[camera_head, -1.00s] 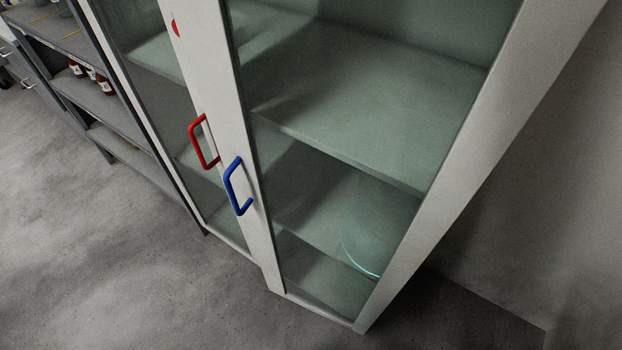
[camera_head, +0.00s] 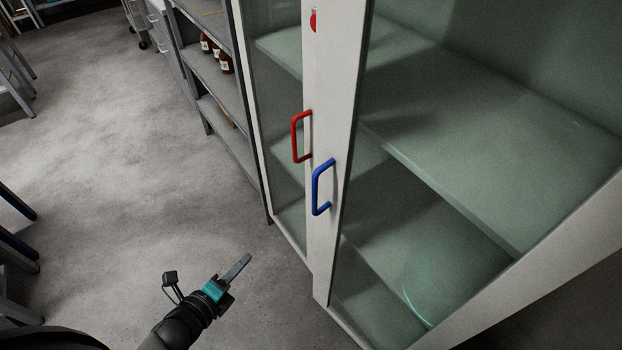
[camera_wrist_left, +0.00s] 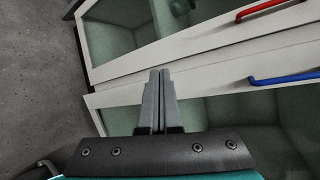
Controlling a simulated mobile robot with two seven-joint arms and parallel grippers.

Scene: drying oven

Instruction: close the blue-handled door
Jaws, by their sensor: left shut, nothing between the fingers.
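The blue handle (camera_head: 321,187) is on the white frame of the glass door (camera_head: 349,130) on the right side of the cabinet. That door looks flush or nearly flush with the cabinet front; I cannot tell whether a small gap is left. My left gripper (camera_head: 247,258) is shut and empty, low and to the left of the blue handle, apart from the cabinet in the head view. In the left wrist view the shut fingers (camera_wrist_left: 158,74) point toward the white door frames, and the blue handle (camera_wrist_left: 284,78) is to their right. My right gripper is not in view.
A red handle (camera_head: 300,136) is on the neighbouring door, left of the blue one. A grey shelf rack (camera_head: 222,110) with brown bottles (camera_head: 225,62) stands left of the cabinet. The floor (camera_head: 130,160) in front is clear, with dark furniture legs at the far left.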

